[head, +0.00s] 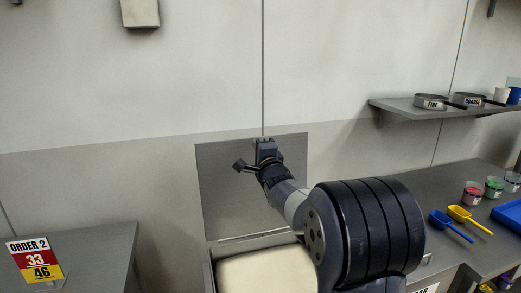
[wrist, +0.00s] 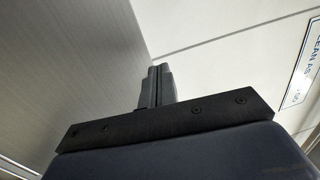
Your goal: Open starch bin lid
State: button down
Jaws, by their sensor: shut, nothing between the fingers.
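The starch bin lid (head: 222,185) is a flat grey metal panel standing upright against the wall, at the back of the bin. The bin (head: 209,272) is open below it, and pale cream starch (head: 262,272) shows inside. My gripper (head: 265,144) is in front of the lid's upper right part; whether it touches the lid cannot be told. In the wrist view, my gripper's fingers (wrist: 156,85) are closed together with nothing between them. A grey brushed surface, probably the lid, fills the left of that view. My arm hides the bin's right side.
A grey counter with an order card (head: 36,262) is at left. At right, a counter holds blue (head: 448,225) and yellow (head: 468,220) scoops, small cups (head: 473,193) and a blue tray (head: 508,217). A wall shelf (head: 420,109) carries sieves (head: 431,102).

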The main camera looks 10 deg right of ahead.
jog(key=s+b, duration=0.2)
jog(key=s, duration=0.6)
jog(key=shift+s+r, duration=0.35)
jog(key=shift+r, duration=0.1)
